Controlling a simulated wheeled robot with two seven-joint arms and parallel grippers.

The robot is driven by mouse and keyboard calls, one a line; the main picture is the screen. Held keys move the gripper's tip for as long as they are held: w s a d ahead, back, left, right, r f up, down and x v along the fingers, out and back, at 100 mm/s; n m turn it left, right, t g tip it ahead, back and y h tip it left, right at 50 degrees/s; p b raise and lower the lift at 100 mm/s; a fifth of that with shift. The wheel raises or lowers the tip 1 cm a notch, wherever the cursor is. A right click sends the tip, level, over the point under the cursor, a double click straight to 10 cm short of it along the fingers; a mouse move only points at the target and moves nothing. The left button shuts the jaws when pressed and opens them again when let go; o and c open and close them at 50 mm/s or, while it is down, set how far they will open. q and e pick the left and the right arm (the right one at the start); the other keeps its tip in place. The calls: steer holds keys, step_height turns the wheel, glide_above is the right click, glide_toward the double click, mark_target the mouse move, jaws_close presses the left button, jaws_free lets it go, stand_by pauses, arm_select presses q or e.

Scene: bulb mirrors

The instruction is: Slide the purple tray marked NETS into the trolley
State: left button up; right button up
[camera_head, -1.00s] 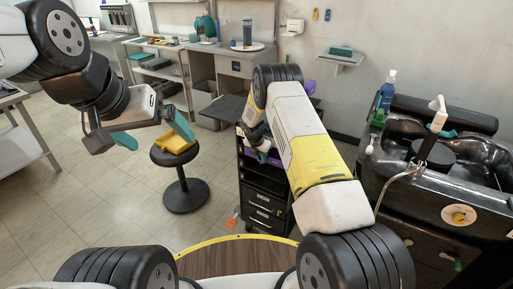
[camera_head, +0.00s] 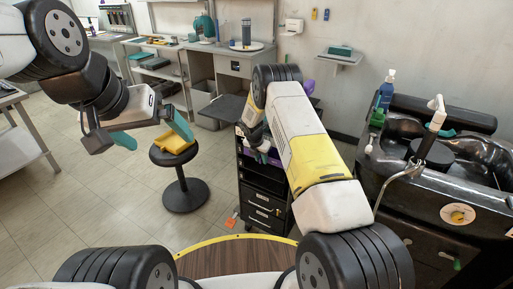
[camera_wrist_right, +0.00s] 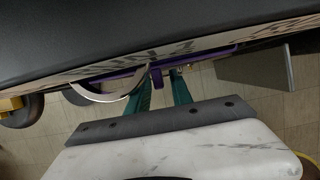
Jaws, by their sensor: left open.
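The purple tray (camera_head: 274,160) shows as a narrow strip at the upper part of the black trolley (camera_head: 264,189) in the head view, mostly hidden by my right arm. In the right wrist view its purple edge (camera_wrist_right: 205,54) runs under a dark surface, with a purple tab between my right gripper's teal fingers (camera_wrist_right: 160,86). Whether they press on the tab I cannot tell. No NETS mark is readable. In the head view the right fingers are largely hidden at the trolley front. My left gripper (camera_head: 152,131) is open and empty, in the air at left.
A black round stool (camera_head: 184,195) with a yellow tray (camera_head: 176,146) on it stands left of the trolley. A black wash basin unit (camera_head: 440,215) stands to the right. An orange item (camera_head: 232,220) lies on the floor. The floor at left is clear.

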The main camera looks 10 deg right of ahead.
steer(key=shift+w+a+r, duration=0.2)
steer(key=shift+w+r, duration=0.2)
steer(key=v, duration=0.6)
steer(key=shift+s+r, duration=0.25)
steer(key=shift+s, duration=0.1)
stand_by(0.6)
